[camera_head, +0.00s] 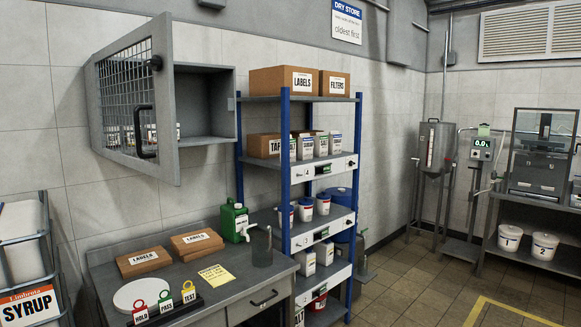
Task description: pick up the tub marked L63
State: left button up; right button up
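No marking L63 is legible on any container. Several small white tubs with blue lids (322,205) stand on the middle level of the blue-post shelf rack (286,150); their labels are too small to read. A red and white tub (318,302) sits on the lowest visible level, partly hidden by the rack front. Two white tubs, marked 1 (509,238) and 2 (543,246), stand on the lower shelf of the steel bench at the right. Neither of my grippers is in view.
A steel desk (262,275) holds flat label boxes (196,242), a green jug (235,220) and a tag stand. The mesh door (130,100) of the wall cabinet hangs open. Tiled floor (415,270) is clear between the rack and the right-hand equipment.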

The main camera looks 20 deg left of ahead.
aim_at(323, 206)
jog(key=u, duration=1.6)
jog(key=i+l, duration=0.2)
jog(key=l, duration=0.15)
jog(key=i+l, duration=0.15)
jog(key=l, duration=0.2)
jog(key=i+l+u, duration=0.1)
jog(key=l, duration=0.25)
jog(key=i+l, duration=0.4)
jog(key=l, duration=0.35)
jog(key=i+l+u, duration=0.1)
jog(key=l, duration=0.25)
jog(key=i+l, duration=0.2)
jog(key=l, duration=0.2)
jog(key=i+l, duration=0.15)
jog(key=l, duration=0.2)
jog(key=u, duration=0.05)
